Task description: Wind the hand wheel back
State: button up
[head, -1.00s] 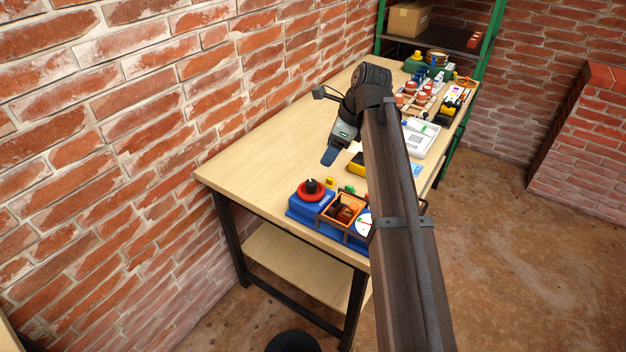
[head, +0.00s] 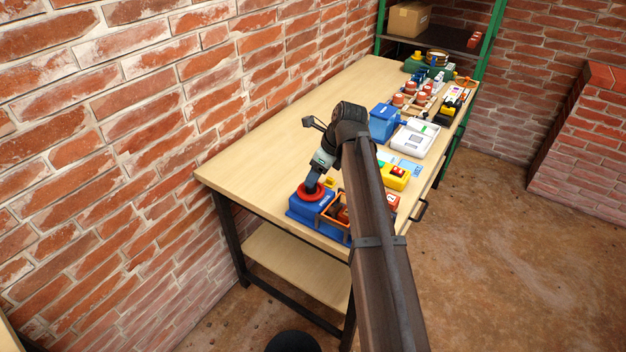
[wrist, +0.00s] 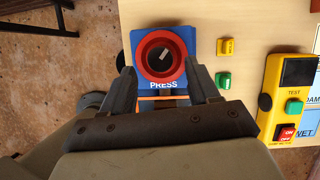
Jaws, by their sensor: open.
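The hand wheel (head: 303,194) is a red ring with a black centre on a blue block marked PRESS (head: 300,207), at the near left corner of the table. In the wrist view the red wheel (wrist: 146,62) lies just beyond and between my fingertips, with a pale mark on its black hub. My gripper (head: 312,184) is right at the wheel in the head view, pointing down, and partly hides it. In the wrist view my gripper (wrist: 159,72) is open, with a finger on either side of the wheel's lower part. I cannot tell whether the fingers touch it.
An orange-rimmed box (head: 328,214) stands beside the blue block. Small yellow (wrist: 230,47) and green (wrist: 223,80) buttons and a yellow TEST box (wrist: 290,92) lie to the right in the wrist view. The table's back left (head: 260,135) is clear.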

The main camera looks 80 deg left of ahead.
jog(key=shift+x, duration=1.8)
jog(key=c, duration=1)
jog(key=shift+n, duration=0.3)
jog(key=n+h, duration=0.1)
jog(key=n, duration=0.2)
jog(key=shift+a+g, duration=0.2)
jog(key=shift+g, duration=0.2)
jog(key=shift+n+h, duration=0.9)
jog(key=shift+n, duration=1.1)
